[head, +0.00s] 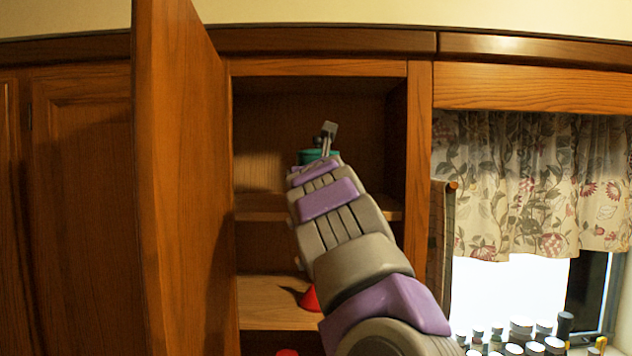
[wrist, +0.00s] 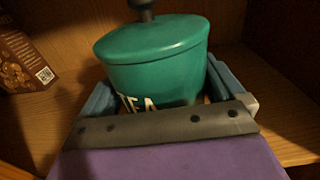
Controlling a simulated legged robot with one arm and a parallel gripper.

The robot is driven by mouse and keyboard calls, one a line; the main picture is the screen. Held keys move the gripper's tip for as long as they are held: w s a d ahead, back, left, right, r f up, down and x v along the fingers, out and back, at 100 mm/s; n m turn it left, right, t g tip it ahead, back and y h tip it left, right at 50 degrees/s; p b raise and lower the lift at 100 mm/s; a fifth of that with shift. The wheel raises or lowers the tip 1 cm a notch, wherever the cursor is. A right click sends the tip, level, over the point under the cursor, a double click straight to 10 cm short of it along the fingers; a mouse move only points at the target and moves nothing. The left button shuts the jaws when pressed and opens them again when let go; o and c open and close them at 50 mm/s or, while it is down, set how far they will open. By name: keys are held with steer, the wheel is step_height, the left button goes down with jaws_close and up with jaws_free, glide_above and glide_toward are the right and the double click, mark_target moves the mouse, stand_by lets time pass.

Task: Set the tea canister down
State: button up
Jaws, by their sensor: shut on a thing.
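The tea canister (wrist: 160,70) is green with a lid, a dark knob and pale lettering that is partly hidden by my gripper. My gripper (wrist: 172,92) is shut on it, with a finger on each side in the wrist view. The canister looks close to upright. In the head view the canister (head: 309,156) shows as a small green patch beyond the end of my arm, inside the open cupboard at its upper shelf (head: 262,208). Whether its base touches the shelf is hidden.
A brown box with a printed code (wrist: 22,62) stands left of the canister. The open cupboard door (head: 182,180) is left of my arm. A red object (head: 309,299) sits on the lower shelf. Several small bottles (head: 520,330) line the window ledge. Shelf at right (wrist: 285,112) is bare.

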steer(key=o, duration=0.8)
steer(key=shift+f, duration=0.1)
steer(key=shift+s+a+b, duration=0.1)
steer(key=shift+s+b, duration=0.45)
steer(key=shift+s, duration=0.1)
steer(key=s+b, duration=0.2)
steer(key=s, duration=0.3)
steer(key=s+b, duration=0.2)
steer(key=s, duration=0.3)
steer(key=shift+s+d, duration=0.2)
steer(key=shift+s, duration=0.2)
steer(key=shift+a, duration=0.1)
